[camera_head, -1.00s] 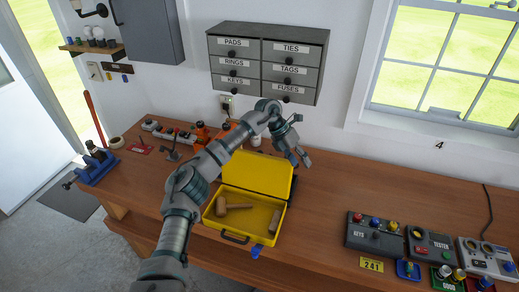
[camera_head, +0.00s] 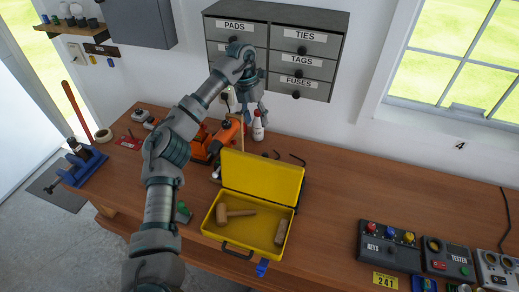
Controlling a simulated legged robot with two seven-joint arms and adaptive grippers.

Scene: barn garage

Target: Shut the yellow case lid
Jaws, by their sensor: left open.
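The yellow case (camera_head: 244,244) stands on the wooden bench with its lid (camera_head: 262,178) raised at the back. A wooden mallet (camera_head: 236,213) and a small wooden block (camera_head: 281,232) lie inside. My right gripper is not in view.
Orange tools (camera_head: 207,144) and a white-and-red bottle (camera_head: 258,126) stand behind the case. A drawer cabinet (camera_head: 275,45) hangs on the wall above. Control boxes (camera_head: 388,245) sit at right. The bench between case and boxes is clear.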

